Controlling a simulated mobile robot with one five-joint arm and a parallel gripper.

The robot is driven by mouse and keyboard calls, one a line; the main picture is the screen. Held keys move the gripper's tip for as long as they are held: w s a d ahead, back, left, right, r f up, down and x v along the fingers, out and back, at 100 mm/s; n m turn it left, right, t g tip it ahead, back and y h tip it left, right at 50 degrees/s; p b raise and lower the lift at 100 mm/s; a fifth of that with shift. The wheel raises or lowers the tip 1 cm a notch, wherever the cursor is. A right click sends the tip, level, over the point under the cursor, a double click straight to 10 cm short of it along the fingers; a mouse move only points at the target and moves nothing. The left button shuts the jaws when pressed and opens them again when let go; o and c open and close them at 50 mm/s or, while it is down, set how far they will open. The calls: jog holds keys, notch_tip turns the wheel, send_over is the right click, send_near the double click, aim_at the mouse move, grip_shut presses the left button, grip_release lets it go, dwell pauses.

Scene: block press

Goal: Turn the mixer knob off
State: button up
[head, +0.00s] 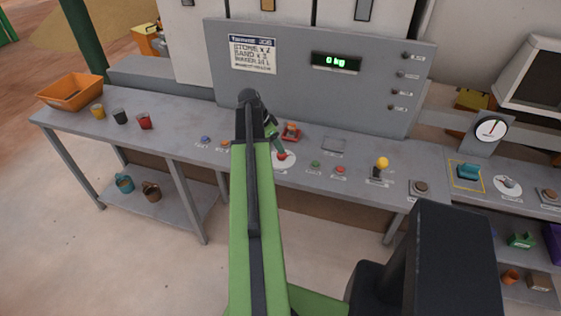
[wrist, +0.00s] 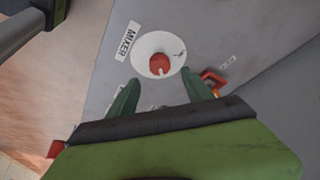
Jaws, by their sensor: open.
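The mixer knob (wrist: 160,64) is a red knob at the centre of a round white dial, beside a label reading MIXER in the wrist view. In the head view the red knob (head: 282,155) sits on the grey counter in front of the panel. My gripper (wrist: 160,86) is open, its two green fingers apart, with the knob just beyond and between the fingertips. It does not appear to touch the knob. In the head view my gripper (head: 276,143) is over the dial, and my arm hides part of the counter. The small marks on the dial are too blurred to read.
A red-orange part (head: 291,131) stands on the counter just behind the dial. Green and red buttons (head: 327,167) and a yellow-topped lever (head: 381,165) are to the right. Small blue and orange buttons (head: 214,141) are to the left. The upright grey panel (head: 300,85) bounds the back.

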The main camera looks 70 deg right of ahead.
jog(key=b+x, duration=0.4)
jog(key=x, duration=0.2)
jog(key=shift+f, duration=0.15)
